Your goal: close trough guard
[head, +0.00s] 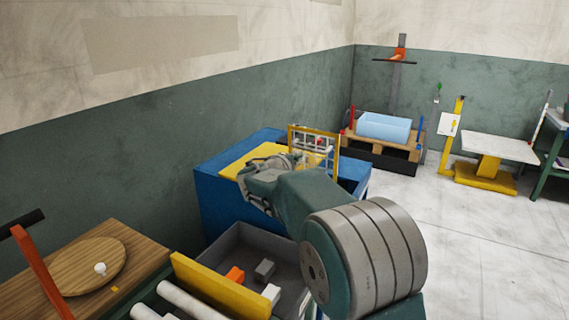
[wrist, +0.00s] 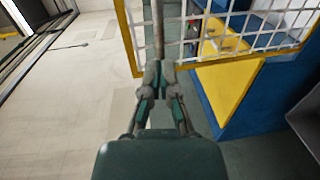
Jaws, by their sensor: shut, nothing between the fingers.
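The trough guard (head: 334,155) is a yellow frame with pale mesh, standing upright at the far right side of a blue trough (head: 222,202) with a yellow top panel. In the wrist view the guard's mesh (wrist: 240,22) fills the upper right, and the trough's blue and yellow side (wrist: 225,88) shows below it. My gripper (wrist: 160,70) is shut and empty, in front of the guard's left part. A thin grey rod (wrist: 158,30) rises beyond the fingertips; I cannot tell whether they touch it. In the head view my wrist hides part of the trough, and the fingertips are unclear.
A grey bin (head: 232,240) with small blocks sits nearer, beside a wooden board (head: 85,262) with an orange lever. A pallet with a light-blue tub (head: 383,127) and a yellow lift table (head: 495,148) stand farther back. Open pale floor (head: 450,230) lies at the right.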

